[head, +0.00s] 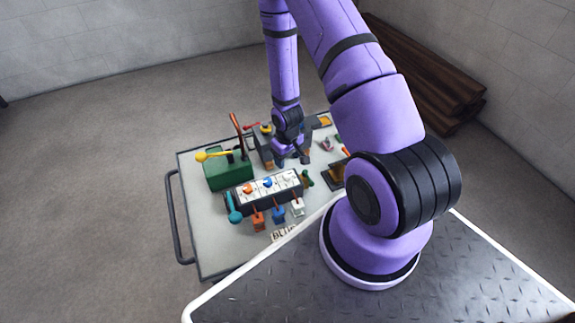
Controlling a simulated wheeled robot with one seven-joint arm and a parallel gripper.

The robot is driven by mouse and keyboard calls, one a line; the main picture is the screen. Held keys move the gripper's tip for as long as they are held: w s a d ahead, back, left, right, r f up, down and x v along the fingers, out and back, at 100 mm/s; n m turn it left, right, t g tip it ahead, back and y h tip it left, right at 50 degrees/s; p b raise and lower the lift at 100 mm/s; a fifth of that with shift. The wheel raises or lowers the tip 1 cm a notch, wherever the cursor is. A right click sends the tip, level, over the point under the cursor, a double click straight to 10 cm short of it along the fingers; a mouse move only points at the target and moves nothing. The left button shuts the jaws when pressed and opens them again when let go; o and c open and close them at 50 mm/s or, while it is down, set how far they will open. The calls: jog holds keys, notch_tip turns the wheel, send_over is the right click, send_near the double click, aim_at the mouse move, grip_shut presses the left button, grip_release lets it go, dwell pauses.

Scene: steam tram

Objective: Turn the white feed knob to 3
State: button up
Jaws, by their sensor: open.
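A low panel box (262,193) with a pale top stands near the middle of the cart. An orange, a blue and a white knob (287,178) sit in a row on its top, the white one at the right end. Any numbers or pointer on the white knob are too small to read. Below the row, at the box's front, hang an orange, a blue and a white handle-like part (297,207). My gripper (292,161) points down just behind the white knob, open and apparently empty. Its exact height above the cart cannot be told.
A green box (228,174) with a yellow-knobbed lever (202,156) and a tall red-brown lever (236,128) stands left of my gripper. A teal handle (234,208) is at the panel's left end. Grey blocks lie behind. The cart's front left (218,250) is clear.

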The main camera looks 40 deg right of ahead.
jog(key=shift+r, duration=1.05)
jog(key=w+a+r+t+h, duration=0.1)
jog(key=a+r, duration=0.1)
jog(key=r, duration=1.3)
jog(key=w+a+r+t, duration=0.1)
jog(key=a+r, duration=0.1)
jog(key=r, duration=1.3)
jog(key=s+a+r+t, duration=0.1)
jog(key=s+a+r, duration=0.2)
jog(key=s+r, duration=0.7)
jog(key=s+a+r+t+y, duration=0.1)
jog(key=s+a+r+t, duration=0.1)
jog(key=s+r, duration=0.8)
jog(key=shift+s+a+r+m, duration=0.2)
jog(key=shift+s+a+m, duration=0.15)
jog(key=shift+a, duration=0.5)
jog(key=shift+w, duration=0.1)
